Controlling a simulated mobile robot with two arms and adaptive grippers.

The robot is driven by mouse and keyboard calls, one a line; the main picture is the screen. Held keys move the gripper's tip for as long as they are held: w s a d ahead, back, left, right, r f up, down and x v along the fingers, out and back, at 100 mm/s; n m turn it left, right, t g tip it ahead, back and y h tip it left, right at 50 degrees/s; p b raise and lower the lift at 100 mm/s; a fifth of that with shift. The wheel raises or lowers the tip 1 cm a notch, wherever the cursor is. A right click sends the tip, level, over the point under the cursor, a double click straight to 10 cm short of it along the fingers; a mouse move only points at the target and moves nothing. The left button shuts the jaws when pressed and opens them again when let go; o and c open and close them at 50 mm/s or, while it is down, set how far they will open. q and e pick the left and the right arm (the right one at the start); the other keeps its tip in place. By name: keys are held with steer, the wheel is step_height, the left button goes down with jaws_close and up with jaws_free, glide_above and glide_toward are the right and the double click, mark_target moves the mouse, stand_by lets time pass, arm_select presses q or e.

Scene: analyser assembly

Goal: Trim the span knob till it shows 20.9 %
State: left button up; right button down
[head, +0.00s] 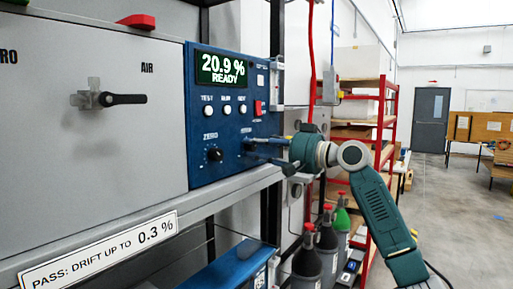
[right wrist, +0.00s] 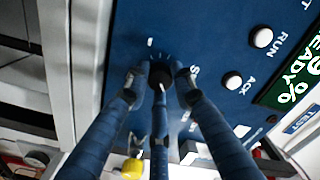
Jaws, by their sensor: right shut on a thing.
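The blue analyser panel (head: 228,120) has a lit display (head: 221,69) that reads "20.9 %" over "READY". The black span knob (right wrist: 160,76) sits between the fingers of my right gripper (right wrist: 157,82), which is shut on it. In the head view my right gripper (head: 252,150) reaches in from the right to the panel's lower right, and its fingers mostly hide the knob there. The zero knob (head: 214,155) is to the left, free of the gripper. My left gripper is out of view.
Three white buttons (head: 226,110) and a red switch (head: 258,108) lie above the knobs. A label (head: 100,249) reads "PASS: DRIFT UP TO 0.3 %". Gas bottles (head: 327,245) stand below my right arm.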

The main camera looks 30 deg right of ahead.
steer(key=shift+d+r, duration=0.1)
steer(key=shift+r, duration=0.15)
steer(key=c, duration=1.6)
jaws_free()
steer(key=shift+o, duration=0.7)
steer(key=shift+f, duration=0.15)
steer(key=v, duration=1.2)
